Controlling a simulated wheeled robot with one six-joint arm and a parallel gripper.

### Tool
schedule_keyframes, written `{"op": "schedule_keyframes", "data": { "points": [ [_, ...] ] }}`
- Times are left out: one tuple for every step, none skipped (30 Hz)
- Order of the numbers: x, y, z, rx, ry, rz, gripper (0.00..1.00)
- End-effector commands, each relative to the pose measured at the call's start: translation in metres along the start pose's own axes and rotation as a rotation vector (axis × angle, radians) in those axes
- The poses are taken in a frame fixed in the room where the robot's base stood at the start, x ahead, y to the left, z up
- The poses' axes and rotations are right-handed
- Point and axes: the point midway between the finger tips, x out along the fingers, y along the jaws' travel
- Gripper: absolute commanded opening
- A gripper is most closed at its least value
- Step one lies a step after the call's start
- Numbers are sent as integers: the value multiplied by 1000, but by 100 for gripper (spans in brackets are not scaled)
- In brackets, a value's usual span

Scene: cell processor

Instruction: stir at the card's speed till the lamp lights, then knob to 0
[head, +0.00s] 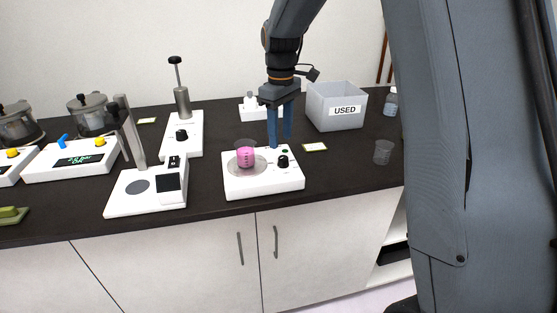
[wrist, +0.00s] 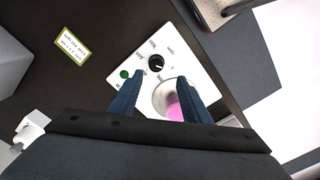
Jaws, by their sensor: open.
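The white stirrer (head: 262,184) stands on the dark bench with a black knob (head: 283,161) on its right side. A glass beaker of pink liquid (head: 246,157) sits on its plate. My gripper (head: 280,143) points down just above and behind the knob, open and empty. In the wrist view, the knob (wrist: 156,62) shows just beyond the fingertips of my gripper (wrist: 160,78), with printed marks around it. A green lamp (wrist: 124,74) is beside it; I cannot tell whether it is lit. The right finger partly hides the pink liquid (wrist: 174,108). The card (wrist: 72,43) has a yellow-green border; its text is unreadable.
A grey bin labelled USED (head: 336,110) stands behind right of the stirrer. An empty beaker (head: 383,152) is farther right. A white device with a post (head: 146,189) stands to the left.

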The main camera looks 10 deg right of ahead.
Motion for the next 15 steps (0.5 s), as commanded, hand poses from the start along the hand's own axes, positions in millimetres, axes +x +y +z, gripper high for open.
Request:
{"op": "schedule_keyframes", "data": {
  "points": [
    [1, 4, 2, 1, -2, -2, 43],
    [2, 7, 3, 2, -3, -2, 43],
    [5, 9, 5, 7, -3, -2, 43],
    [8, 11, 6, 11, -3, -2, 43],
    [12, 12, 8, 16, -4, -3, 43],
    [18, 14, 10, 21, -5, -4, 43],
    [22, 15, 11, 23, -4, -3, 43],
    [26, 16, 12, 25, -4, -3, 43],
    [33, 16, 13, 27, -4, -3, 43],
    [38, 16, 13, 27, -4, -3, 43],
    [42, 16, 13, 28, -4, -3, 43],
    [48, 16, 13, 27, -3, -3, 43],
    [53, 16, 13, 27, -4, -3, 43],
    [57, 16, 13, 27, -4, -3, 43],
    [61, 15, 12, 26, -2, -2, 43]
  ]
}}
